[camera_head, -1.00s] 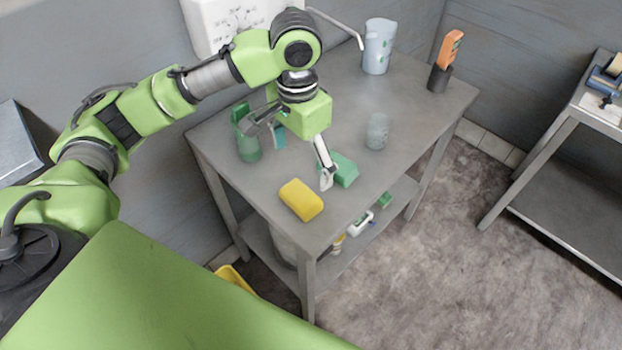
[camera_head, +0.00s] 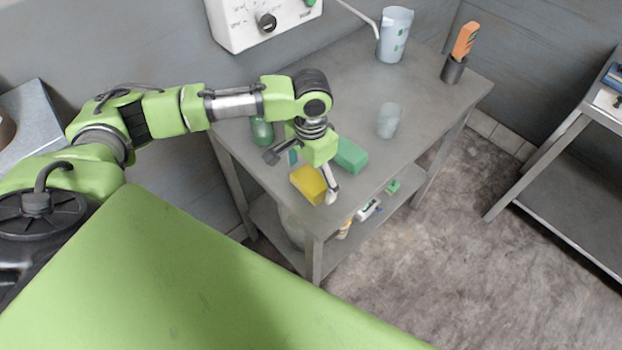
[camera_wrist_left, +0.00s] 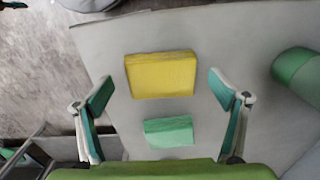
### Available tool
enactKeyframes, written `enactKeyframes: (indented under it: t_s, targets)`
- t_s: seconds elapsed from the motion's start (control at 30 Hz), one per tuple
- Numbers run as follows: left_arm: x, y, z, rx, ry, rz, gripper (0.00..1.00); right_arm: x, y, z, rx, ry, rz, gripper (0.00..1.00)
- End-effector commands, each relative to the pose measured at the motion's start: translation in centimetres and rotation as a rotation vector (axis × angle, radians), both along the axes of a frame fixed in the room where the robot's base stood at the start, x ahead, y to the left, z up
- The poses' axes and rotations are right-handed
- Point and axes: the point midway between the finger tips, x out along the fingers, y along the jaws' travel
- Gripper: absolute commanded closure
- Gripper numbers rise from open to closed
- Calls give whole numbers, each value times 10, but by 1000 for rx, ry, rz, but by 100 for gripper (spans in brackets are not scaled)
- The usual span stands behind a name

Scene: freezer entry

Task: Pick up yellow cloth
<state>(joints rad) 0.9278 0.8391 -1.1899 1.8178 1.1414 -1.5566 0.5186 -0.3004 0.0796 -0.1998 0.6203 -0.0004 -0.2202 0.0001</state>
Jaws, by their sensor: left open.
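The yellow cloth (camera_head: 308,184) is a folded block lying flat near the front corner of the grey metal table. It also shows in the left wrist view (camera_wrist_left: 161,75), beyond and between the fingers. My left gripper (camera_head: 301,178) is open above the cloth in the head view, and its arm hides part of the table behind. In the left wrist view the two green-padded fingers (camera_wrist_left: 165,95) are spread wide with nothing between them gripped. My right gripper is not in view.
A green cloth (camera_head: 351,155) lies close to the yellow one. A green bottle (camera_head: 262,131) stands at the table's left side. A clear cup (camera_head: 389,121), a jug (camera_head: 394,36) and a dark holder (camera_head: 453,69) stand farther back. The table's (camera_head: 436,100) right part is clear.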

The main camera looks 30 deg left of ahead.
Motion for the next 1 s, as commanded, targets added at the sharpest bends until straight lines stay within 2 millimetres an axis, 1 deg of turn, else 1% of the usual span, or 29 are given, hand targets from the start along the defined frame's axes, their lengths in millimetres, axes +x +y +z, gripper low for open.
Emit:
enactKeyframes:
  t_s: [0.13,0.33,0.37,0.4,0.5,0.83,1.0]
  targets:
    - [0,0,-10,1,-1,0,11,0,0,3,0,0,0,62]
    - [0,0,-11,1,-1,-1,11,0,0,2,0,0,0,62]
    - [0,0,-11,1,-1,-1,16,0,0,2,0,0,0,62]
    - [0,0,-11,1,-1,-1,27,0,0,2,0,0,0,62]
    - [0,0,-11,1,-1,-1,49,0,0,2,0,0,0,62]
    - [0,0,-11,0,-2,-1,49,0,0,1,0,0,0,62]
    - [1,0,-3,-1,-4,-1,49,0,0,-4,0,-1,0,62]
